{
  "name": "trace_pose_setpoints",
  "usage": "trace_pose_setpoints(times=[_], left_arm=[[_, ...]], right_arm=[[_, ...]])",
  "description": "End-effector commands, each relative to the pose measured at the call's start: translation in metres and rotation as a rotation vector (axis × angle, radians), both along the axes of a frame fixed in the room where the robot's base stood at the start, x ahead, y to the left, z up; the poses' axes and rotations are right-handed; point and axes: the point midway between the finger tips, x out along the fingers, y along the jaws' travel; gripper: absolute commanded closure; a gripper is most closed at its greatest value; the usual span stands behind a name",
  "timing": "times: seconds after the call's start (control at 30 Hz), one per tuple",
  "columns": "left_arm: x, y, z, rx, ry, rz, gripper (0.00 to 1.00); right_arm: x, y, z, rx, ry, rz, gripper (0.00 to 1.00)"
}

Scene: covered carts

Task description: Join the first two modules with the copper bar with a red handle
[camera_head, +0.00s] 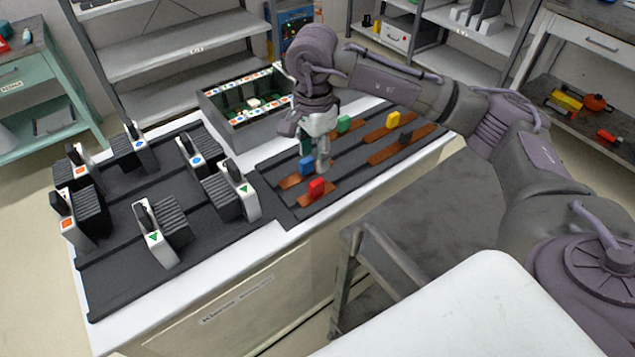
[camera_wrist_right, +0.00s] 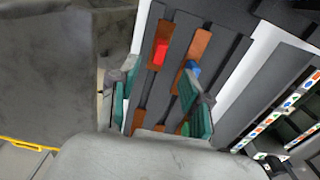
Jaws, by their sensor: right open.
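The copper bar with a red handle (camera_head: 316,188) lies on the dark rack at its near-left end; it also shows in the right wrist view (camera_wrist_right: 160,52), ahead of the fingers. My right gripper (camera_head: 314,157) is above the rack, beside the blue handle (camera_head: 306,165) and a little behind the red one. Its teal fingers (camera_wrist_right: 156,106) are spread and empty in the wrist view. Several black modules with white fronts stand on a dark board (camera_head: 100,285); some carry orange squares (camera_head: 67,224), others blue circles (camera_head: 196,160) or green triangles (camera_head: 153,236). My left gripper is not seen.
Other copper bars with green (camera_head: 344,124), yellow (camera_head: 393,120) and black (camera_head: 405,138) handles lie on the rack. A dark crate (camera_head: 245,110) with small marked parts stands behind. A grey cart (camera_head: 420,185) is at the right. Shelves line the back.

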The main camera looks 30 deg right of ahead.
Motion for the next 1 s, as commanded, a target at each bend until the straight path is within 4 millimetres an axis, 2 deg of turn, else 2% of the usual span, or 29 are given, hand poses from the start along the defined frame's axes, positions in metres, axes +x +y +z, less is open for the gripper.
trace_pose_setpoints(times=[0.1,0.2,0.47,0.57,0.7,1.0], left_arm=[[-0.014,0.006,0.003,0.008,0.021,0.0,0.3],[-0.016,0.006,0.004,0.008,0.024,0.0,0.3],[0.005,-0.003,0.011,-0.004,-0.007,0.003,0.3],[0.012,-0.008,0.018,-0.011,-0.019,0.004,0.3],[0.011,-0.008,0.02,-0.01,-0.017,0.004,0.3],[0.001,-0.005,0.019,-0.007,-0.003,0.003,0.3]], right_arm=[[-0.001,-0.001,-0.023,-0.001,0.004,0.0,0.52],[0.0,-0.001,-0.037,0.001,0.003,-0.002,0.52],[0.0,-0.002,-0.057,0.0,0.003,-0.001,0.52],[0.0,-0.005,-0.072,0.0,0.004,-0.003,0.52],[0.001,-0.005,-0.092,0.001,0.003,-0.001,0.52],[0.001,-0.005,-0.098,0.001,-0.001,0.0,0.52]])
